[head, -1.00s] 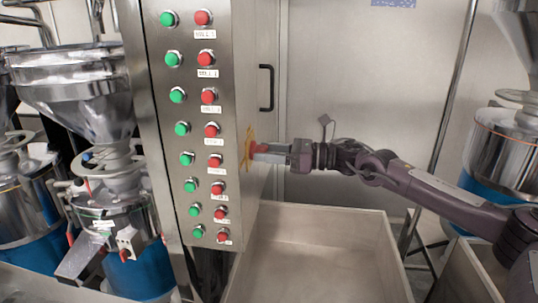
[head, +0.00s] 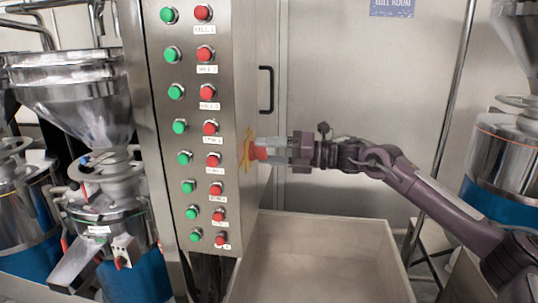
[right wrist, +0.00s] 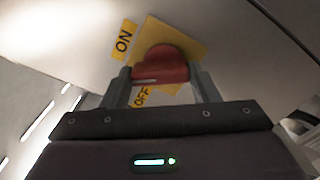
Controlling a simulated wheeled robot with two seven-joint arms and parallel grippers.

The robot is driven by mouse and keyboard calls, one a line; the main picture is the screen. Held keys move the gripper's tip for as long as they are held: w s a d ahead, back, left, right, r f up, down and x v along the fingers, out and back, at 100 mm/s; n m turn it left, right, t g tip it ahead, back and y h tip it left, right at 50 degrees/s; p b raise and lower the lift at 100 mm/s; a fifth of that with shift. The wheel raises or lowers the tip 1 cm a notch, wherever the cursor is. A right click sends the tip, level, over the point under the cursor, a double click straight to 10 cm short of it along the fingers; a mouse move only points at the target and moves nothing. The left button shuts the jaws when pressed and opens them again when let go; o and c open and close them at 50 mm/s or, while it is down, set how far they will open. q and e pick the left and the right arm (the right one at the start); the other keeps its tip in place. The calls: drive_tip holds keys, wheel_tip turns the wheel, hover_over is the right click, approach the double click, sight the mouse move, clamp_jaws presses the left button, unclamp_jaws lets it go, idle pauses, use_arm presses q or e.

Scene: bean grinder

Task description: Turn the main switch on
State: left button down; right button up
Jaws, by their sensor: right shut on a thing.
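The main switch is a red knob (head: 258,151) on a yellow plate (head: 245,146) on the right side face of the steel cabinet. My right gripper (head: 265,149) reaches in from the right and is shut on the knob. In the right wrist view the red knob (right wrist: 162,66) sits between the two grey fingers (right wrist: 160,85). The yellow ON label (right wrist: 123,41) is at the knob's upper left. The OFF label (right wrist: 142,96) is below it, partly hidden by the gripper. My left gripper is not in view.
The cabinet front (head: 192,100) carries green and red buttons in two columns. A black handle (head: 266,90) is above the knob. An open bin (head: 320,222) stands below my right arm. Grinders with steel hoppers (head: 75,90) stand left, and another machine (head: 505,155) stands right.

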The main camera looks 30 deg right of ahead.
drive_tip(key=shift+w+d+r+m, duration=0.1)
drive_tip(key=shift+m, duration=3.2)
drive_tip(key=o, duration=1)
